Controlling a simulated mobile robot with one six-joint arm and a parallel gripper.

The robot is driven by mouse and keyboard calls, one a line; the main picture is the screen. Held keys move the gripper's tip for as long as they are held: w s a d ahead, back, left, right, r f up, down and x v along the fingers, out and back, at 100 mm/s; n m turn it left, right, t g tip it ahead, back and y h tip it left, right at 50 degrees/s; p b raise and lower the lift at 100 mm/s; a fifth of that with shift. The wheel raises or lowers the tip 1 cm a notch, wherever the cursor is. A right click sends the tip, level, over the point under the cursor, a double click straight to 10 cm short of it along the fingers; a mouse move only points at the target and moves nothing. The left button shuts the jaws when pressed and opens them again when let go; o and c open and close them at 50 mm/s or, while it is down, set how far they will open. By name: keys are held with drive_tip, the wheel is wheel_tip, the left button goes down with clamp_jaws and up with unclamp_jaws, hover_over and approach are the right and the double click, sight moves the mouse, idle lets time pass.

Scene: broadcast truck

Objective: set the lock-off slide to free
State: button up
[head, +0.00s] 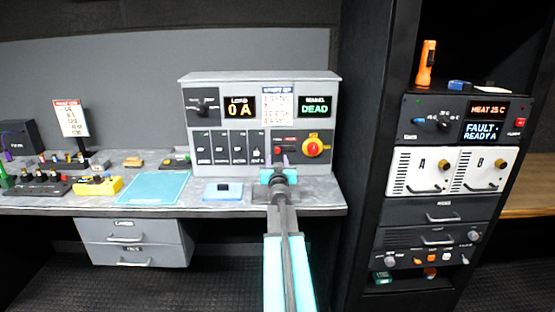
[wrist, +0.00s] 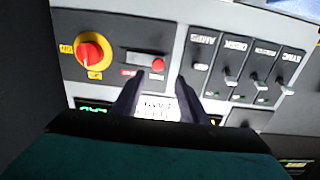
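The lock-off slide looks to be the small red block (wrist: 158,64) at one end of a short dark slot on the grey panel. In the head view a red block (head: 278,153) shows at the slot's left end, just above my gripper. Small labels beside the slot are too blurred to read. My gripper (wrist: 160,97) is open and empty, its two dark fingers spread on either side of the slide's line and apart from it. In the head view my gripper (head: 272,162) is in front of the panel's lower part.
A red rotary knob on a yellow plate (head: 312,148) is right of the slide. Several lever switches (head: 227,147) stand to its left. Displays (head: 315,106) read "0 A" and "DEAD". A blue-topped block (head: 222,190) lies on the desk. A dark rack (head: 370,150) rises at right.

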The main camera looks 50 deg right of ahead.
drive_tip(key=v, duration=0.6)
drive_tip(key=shift+s+a, duration=0.15)
drive_tip(key=shift+a, duration=0.05)
idle(0.7)
